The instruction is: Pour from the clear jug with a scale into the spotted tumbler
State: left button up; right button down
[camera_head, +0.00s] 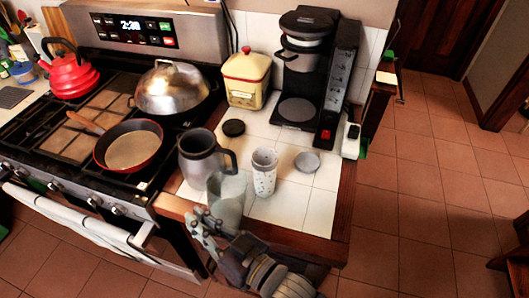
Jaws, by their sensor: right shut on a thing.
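The clear jug (229,194) is pale and see-through. It is at the front edge of the white tiled counter, in front of the grey carafe; I cannot make out its scale. My right gripper (213,226) is shut on the jug from the front, and the jug looks close to upright. Whether it touches the counter is hard to tell. The spotted tumbler (264,170) is white with dark spots and stands upright on the tiles, just right of and behind the jug. What is inside it cannot be seen. My left gripper is not in view.
A grey carafe (200,157) stands close behind the jug. A grey round lid (307,162) lies right of the tumbler, and a black lid (234,128) lies behind. A coffee machine (310,75) and a yellow canister (246,80) stand at the back. The front right tiles are clear.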

jog(key=w+d+r+m+p, duration=0.2)
jog(key=w+r+m, duration=0.1)
jog(key=r+m, duration=0.2)
jog(key=w+d+r+m+p, duration=0.2)
jog(key=r+m, duration=0.3)
jog(key=r, duration=0.3)
jog(key=shift+w+d+p, duration=0.35)
jog(key=shift+w, duration=0.35)
jog(key=shift+w+d+r+m, duration=0.35)
jog(key=shift+r+m, duration=0.15)
jog(key=shift+m, duration=0.1)
dwell(1.1)
jog(key=shift+a, duration=0.1)
